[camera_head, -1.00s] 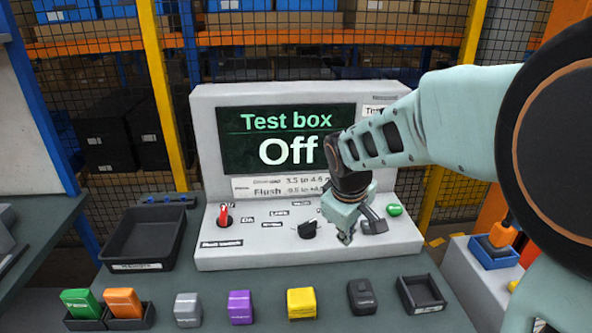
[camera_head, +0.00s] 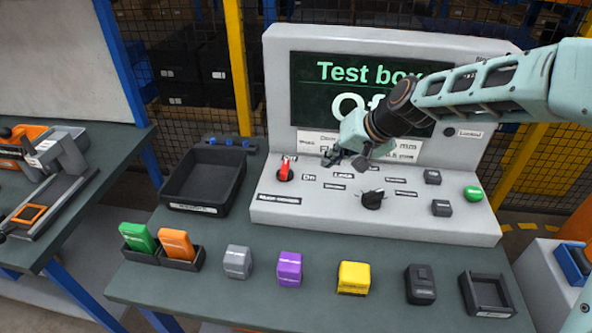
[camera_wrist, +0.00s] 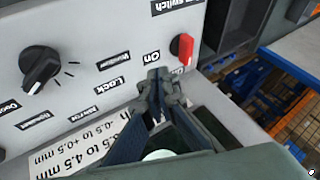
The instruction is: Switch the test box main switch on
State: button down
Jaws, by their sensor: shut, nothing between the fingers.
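The test box (camera_head: 280,210) stands on the bench, and its screen reads "Test box" with "Of" showing before my arm covers the rest. The red main switch (camera_head: 285,171) is at the left of its sloped panel, with its lever tilted up towards the "Off" label. In the wrist view the red lever (camera_wrist: 183,49) is just right of and beyond my fingertips. My gripper (camera_head: 333,157) is shut and empty. It is above the panel, to the right of the switch and apart from it. In the wrist view my gripper (camera_wrist: 159,84) is near the "On" label.
A black rotary knob (camera_head: 373,200) and a green button (camera_head: 473,193) are farther right on the panel. A black tray (camera_head: 205,208) stands left of the box. Several coloured blocks, including a yellow block (camera_head: 354,278), line the bench front.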

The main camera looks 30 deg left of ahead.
send_near(290, 176)
jog(key=f, duration=0.1)
jog(key=w+f, duration=0.1)
jog(key=w+d+f, duration=0.1)
jog(key=f, duration=0.1)
jog(key=a, duration=0.1)
jog(key=a+p, duration=0.1)
jog(key=a, duration=0.1)
jog(key=shift+s+f, duration=0.2)
jog(key=shift+s, duration=0.15)
jog(key=shift+s+a, duration=0.1)
jog(key=shift+a, duration=0.5)
